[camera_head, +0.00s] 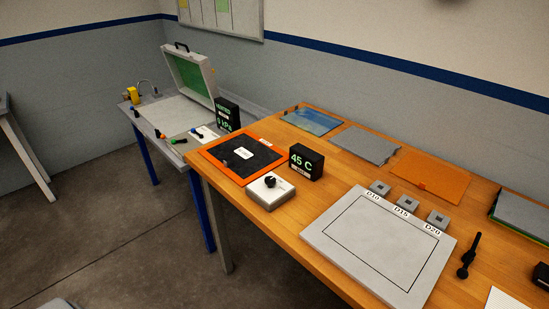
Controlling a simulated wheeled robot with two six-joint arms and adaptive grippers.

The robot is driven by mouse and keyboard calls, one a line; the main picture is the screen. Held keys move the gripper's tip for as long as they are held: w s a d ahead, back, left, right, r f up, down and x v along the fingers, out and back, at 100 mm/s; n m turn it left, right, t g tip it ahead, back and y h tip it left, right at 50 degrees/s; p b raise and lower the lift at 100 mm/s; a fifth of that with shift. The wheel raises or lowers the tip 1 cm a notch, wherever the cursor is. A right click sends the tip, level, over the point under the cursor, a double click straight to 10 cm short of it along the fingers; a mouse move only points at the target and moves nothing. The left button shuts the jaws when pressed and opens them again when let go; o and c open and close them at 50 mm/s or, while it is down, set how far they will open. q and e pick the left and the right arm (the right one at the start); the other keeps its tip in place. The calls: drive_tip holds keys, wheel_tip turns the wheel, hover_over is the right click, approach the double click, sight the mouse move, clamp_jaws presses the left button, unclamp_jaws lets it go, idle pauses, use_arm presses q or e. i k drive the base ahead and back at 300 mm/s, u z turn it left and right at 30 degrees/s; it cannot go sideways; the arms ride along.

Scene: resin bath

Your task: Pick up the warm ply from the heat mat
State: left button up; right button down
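The heat mat has an orange border (210,157) and lies flat at the left end of the wooden table. A dark, nearly black square sheet (262,160), which looks like the ply, lies flat inside the border, with a small white label near its middle. I cannot tell how thick it is or whether any edge is lifted. The display (306,162) beside the mat reads 45 C. Neither of my grippers is in view, and nothing touches the sheet or the mat.
A white control box with a black knob (270,190) stands in front of the mat. Blue (313,121), grey (364,145) and orange (430,176) sheets lie behind. An open-lidded case (190,75) stands left.

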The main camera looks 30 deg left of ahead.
sight(245, 156)
drive_tip(key=k, duration=0.5)
drive_tip(key=u, duration=1.9)
drive_tip(key=i, duration=1.5)
drive_tip(key=z, duration=1.85)
